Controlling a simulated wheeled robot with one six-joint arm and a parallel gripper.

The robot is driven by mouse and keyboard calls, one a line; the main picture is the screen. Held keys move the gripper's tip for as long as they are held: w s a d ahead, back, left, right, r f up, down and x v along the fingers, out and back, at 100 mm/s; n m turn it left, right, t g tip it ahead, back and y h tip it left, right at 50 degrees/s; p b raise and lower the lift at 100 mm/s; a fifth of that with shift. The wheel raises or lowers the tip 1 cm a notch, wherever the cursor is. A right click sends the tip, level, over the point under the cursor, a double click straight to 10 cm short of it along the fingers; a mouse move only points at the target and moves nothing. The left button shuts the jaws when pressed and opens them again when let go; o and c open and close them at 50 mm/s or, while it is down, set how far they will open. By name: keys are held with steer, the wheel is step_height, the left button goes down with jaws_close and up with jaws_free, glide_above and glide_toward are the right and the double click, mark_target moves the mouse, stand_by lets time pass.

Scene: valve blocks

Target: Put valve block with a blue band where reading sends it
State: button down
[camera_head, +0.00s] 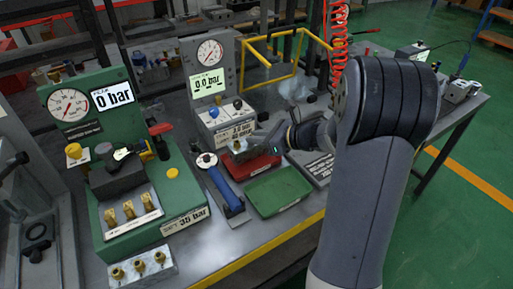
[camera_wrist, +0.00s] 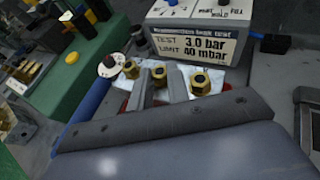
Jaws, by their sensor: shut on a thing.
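My gripper (camera_wrist: 160,90) is shut on a silvery valve block (camera_wrist: 212,82) with brass fittings on top. In the head view, my gripper (camera_head: 262,143) holds the block (camera_head: 240,150) over or in the red tray (camera_head: 252,168); I cannot tell whether it touches the tray. No blue band shows on the block's visible faces. The grey test rig (camera_head: 222,122) stands just behind, with a gauge, a 0.0 bar display and a 3.0 bar test label. The green rig (camera_head: 182,192) at left shows 0 bar and a 35 bar label.
A green tray (camera_head: 278,190) lies empty in front of the red one. A blue-handled tool (camera_head: 222,190) lies left of the trays. A block with brass fittings (camera_head: 142,268) is at the front left. More metal blocks (camera_head: 458,90) stand at the right end.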

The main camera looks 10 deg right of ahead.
mark_target(260, 146)
steer(key=shift+f, duration=1.65)
steer(key=shift+f+b, duration=0.2)
steer(key=shift+b, duration=0.15)
steer(key=c, duration=1.3)
jaws_free()
steer(key=shift+c, duration=0.2)
steer(key=shift+r, duration=0.2)
steer(key=v, duration=1.2)
steer(key=shift+p, duration=0.35)
steer(key=shift+a, duration=0.1)
